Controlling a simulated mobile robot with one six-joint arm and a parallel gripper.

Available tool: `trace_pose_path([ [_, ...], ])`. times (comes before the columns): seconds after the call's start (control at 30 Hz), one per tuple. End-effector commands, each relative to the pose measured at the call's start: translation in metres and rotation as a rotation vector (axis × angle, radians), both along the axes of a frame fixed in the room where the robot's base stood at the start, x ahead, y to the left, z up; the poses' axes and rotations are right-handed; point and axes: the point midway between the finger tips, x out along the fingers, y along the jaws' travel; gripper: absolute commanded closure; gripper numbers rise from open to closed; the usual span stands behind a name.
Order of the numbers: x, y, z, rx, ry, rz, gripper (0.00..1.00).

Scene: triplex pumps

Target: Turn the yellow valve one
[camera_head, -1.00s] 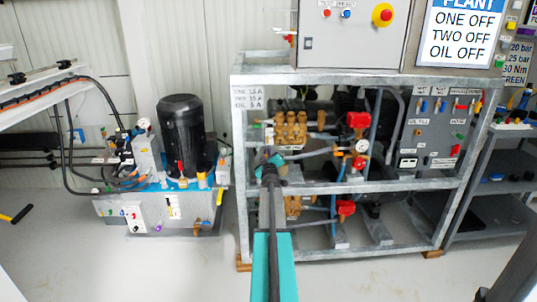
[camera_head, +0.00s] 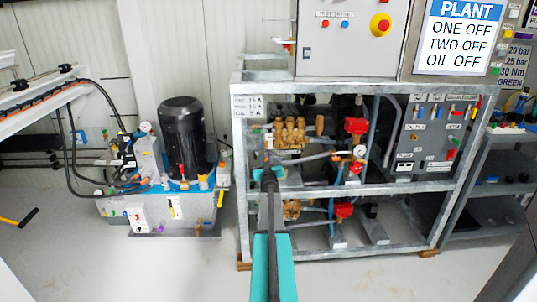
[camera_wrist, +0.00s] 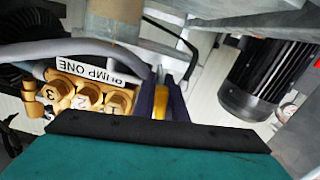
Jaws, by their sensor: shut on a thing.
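The yellow valve handle (camera_wrist: 160,102) shows in the wrist view between the two dark fingers of my gripper (camera_wrist: 162,98). The fingers are shut on it. In the head view my gripper (camera_head: 268,162) is at the left upright of the steel frame, beside the upper brass pump (camera_head: 291,132), and the valve cannot be made out there. The PUMP ONE label (camera_wrist: 86,70) and brass pump caps (camera_wrist: 88,97) are left of the fingers in the wrist view, upside down. The valve body is mostly hidden.
The galvanised frame (camera_head: 346,187) surrounds pumps, pipes and red fittings (camera_head: 355,126). A control box with a red emergency stop (camera_head: 380,24) is above. A hydraulic unit with a black motor (camera_head: 183,137) stands left. A grey pipe (camera_wrist: 90,48) passes close to the fingers.

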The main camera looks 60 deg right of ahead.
Motion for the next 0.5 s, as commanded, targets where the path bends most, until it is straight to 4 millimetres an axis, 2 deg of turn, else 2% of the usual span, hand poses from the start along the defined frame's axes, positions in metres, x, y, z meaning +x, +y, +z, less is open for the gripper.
trace_pose_path([
  [0.23,0.0033,0.0029,0.0029,0.071,-0.105,0.005,1.00],
  [0.5,0.0037,0.0030,0.0016,0.096,-0.141,0.005,1.00],
])
